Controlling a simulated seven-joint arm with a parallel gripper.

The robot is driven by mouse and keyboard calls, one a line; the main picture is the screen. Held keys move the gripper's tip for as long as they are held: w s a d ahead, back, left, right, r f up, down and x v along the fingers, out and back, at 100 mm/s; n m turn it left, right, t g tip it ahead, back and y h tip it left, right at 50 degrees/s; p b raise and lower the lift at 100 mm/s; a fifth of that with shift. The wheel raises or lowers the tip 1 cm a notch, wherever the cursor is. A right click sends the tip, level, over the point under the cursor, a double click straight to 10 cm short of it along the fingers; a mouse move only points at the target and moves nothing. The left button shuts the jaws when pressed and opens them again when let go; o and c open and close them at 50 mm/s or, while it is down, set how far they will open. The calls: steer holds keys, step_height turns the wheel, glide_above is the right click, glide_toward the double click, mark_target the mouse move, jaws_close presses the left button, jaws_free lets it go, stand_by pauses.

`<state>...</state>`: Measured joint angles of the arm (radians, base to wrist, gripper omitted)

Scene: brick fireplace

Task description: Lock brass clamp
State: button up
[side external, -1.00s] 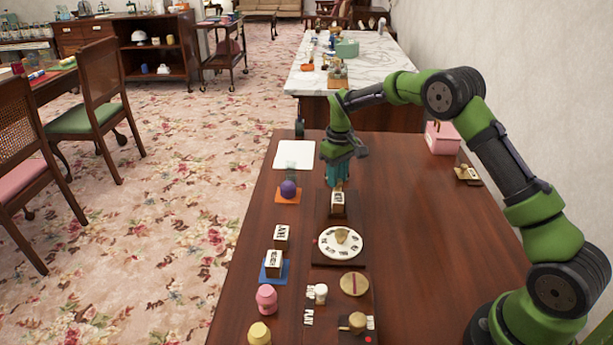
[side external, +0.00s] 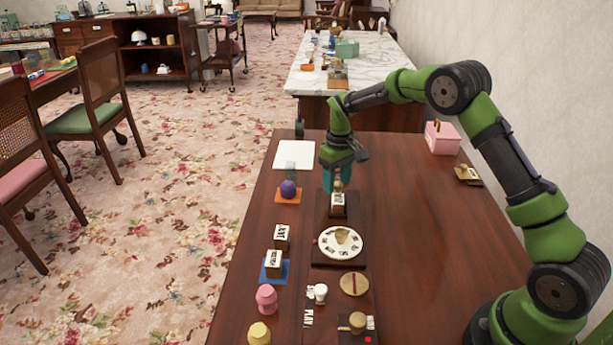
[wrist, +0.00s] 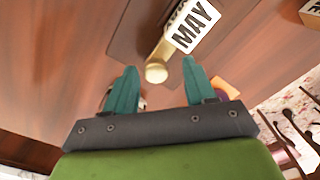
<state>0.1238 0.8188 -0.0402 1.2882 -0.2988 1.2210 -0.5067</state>
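A brass piece with a rounded knob end (wrist: 156,72) shows in the wrist view, beside a white block lettered MAY (wrist: 190,27) on a dark wooden base (wrist: 140,28). It looks like the brass clamp. My gripper (wrist: 156,77) has two teal fingers spread apart, with the knob in the gap between their tips in the picture; contact is not visible. In the side view my gripper (side external: 338,180) points down just behind the lettered block (side external: 338,205), and its fingers mostly hide the brass piece.
A round white dial (side external: 325,250) stands in front of the block. A purple knob on an orange base (side external: 288,196) is to the left. A pink box (side external: 442,138) and a brass item on a dark plate (side external: 467,176) lie right. The table's right middle is clear.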

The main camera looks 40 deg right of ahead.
mark_target(339, 186)
steer(key=shift+d, duration=0.1)
step_height(339, 186, up, 17)
stand_by(0.6)
steer(key=s+a+r+m+t+y, duration=0.1)
steer(key=s+a, duration=0.4)
steer(key=s, duration=0.9)
steer(key=s+a+r+m+t+y, duration=0.1)
steer(key=s+a+t, duration=0.5)
steer(key=s, duration=0.8)
steer(key=shift+s+r+m, duration=0.2)
steer(key=shift+r+m, duration=0.4)
steer(key=shift+m, duration=0.4)
steer(key=shift+o, duration=0.2)
steer(key=shift+a, duration=0.1)
